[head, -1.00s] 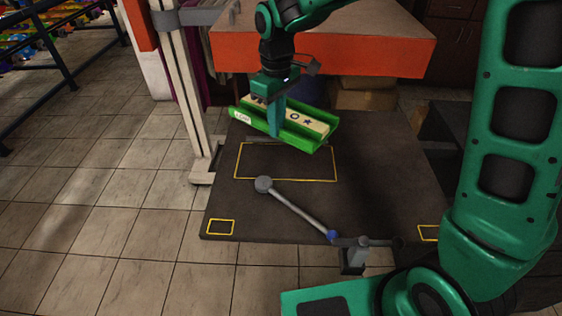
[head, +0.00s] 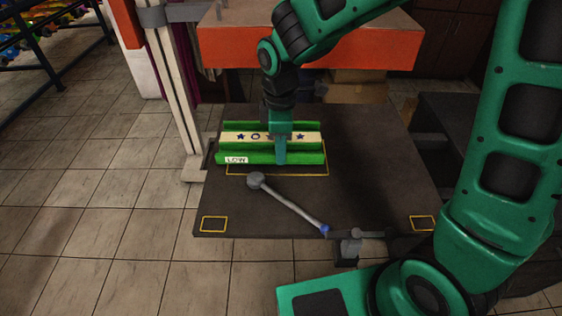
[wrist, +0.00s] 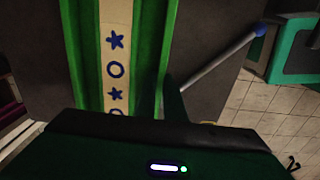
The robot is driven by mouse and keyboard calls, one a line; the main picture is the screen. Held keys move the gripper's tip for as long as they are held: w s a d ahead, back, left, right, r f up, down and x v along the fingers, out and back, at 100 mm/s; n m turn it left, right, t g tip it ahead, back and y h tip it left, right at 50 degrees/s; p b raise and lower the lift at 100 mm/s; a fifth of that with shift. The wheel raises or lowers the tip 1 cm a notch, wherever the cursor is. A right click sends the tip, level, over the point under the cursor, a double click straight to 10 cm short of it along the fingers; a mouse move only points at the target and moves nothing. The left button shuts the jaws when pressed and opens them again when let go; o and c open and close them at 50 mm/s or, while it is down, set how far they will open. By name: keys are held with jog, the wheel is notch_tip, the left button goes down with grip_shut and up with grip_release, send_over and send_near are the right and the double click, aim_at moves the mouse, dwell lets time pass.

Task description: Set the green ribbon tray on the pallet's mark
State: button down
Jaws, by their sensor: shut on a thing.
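The green ribbon tray (head: 304,157) has a cream strip with blue stars and rings and a "LOW" label on its near side. My gripper (head: 281,160) is shut on the tray's near wall, right of the label. The tray looks level, over the back part of the large yellow outline (head: 262,175) on the dark pallet (head: 385,180). I cannot tell whether it touches the pallet.
A grey lever with a round knob (head: 255,180) lies across the front of the pallet, close to the outline. Small yellow marks (head: 214,224) sit at the front corners. A white post (head: 177,90) stands at the left. An orange-edged table (head: 350,55) stands behind.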

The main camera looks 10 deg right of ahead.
jog(key=shift+w+d+f, duration=0.25)
jog(key=shift+d+f, duration=0.25)
jog(key=shift+d, duration=0.25)
jog(key=shift+d+f, duration=0.1)
jog(key=shift+f, duration=1.95)
jog(key=shift+f, duration=0.1)
jog(key=c, duration=1.8)
grip_release()
jog(key=shift+c, duration=0.2)
notch_tip(320, 180, up, 12)
